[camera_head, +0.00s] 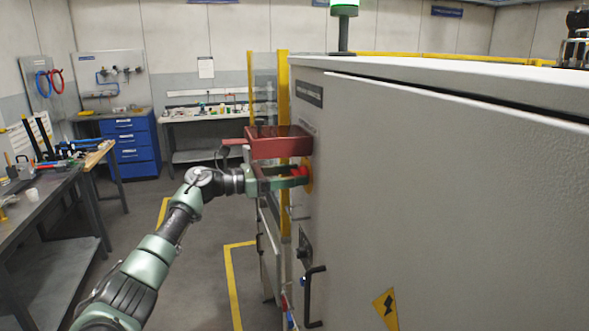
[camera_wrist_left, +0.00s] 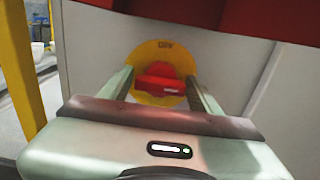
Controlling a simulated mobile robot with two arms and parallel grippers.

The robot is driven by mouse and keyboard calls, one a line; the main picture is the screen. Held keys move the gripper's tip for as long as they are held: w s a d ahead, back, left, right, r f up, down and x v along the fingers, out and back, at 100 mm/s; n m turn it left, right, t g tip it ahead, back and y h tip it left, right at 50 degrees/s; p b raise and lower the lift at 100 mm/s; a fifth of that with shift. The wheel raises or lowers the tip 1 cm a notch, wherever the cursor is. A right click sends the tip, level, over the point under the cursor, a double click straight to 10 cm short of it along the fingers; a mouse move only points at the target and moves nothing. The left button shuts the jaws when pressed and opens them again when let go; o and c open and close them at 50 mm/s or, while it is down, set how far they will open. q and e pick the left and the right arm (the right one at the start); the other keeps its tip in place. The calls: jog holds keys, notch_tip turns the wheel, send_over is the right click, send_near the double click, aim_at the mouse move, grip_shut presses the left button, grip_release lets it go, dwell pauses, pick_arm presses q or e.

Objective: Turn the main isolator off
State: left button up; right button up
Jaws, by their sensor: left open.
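The main isolator is a red rotary handle (camera_wrist_left: 160,80) on a round yellow plate (camera_wrist_left: 158,52), mounted on the narrow side of a grey cabinet. In the wrist view the red handle lies level, between the two fingers. My left gripper (camera_wrist_left: 160,92) is open, with one finger on each side of the handle; I cannot tell whether they touch it. In the head view the left gripper (camera_head: 300,176) reaches the cabinet side, and the red handle (camera_head: 299,171) shows in part between its fingers. The right gripper is not in view.
A red box-like part (camera_head: 278,143) juts from the cabinet just above my gripper. The grey cabinet (camera_head: 450,190) fills the right, with a black door handle (camera_head: 314,297). A yellow post (camera_head: 283,100) stands behind. A workbench (camera_head: 40,200) is at left; open floor lies between.

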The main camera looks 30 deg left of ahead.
pick_arm(q)
jog(key=shift+w+d, duration=0.1)
jog(key=shift+d, duration=0.05)
jog(key=c, duration=1)
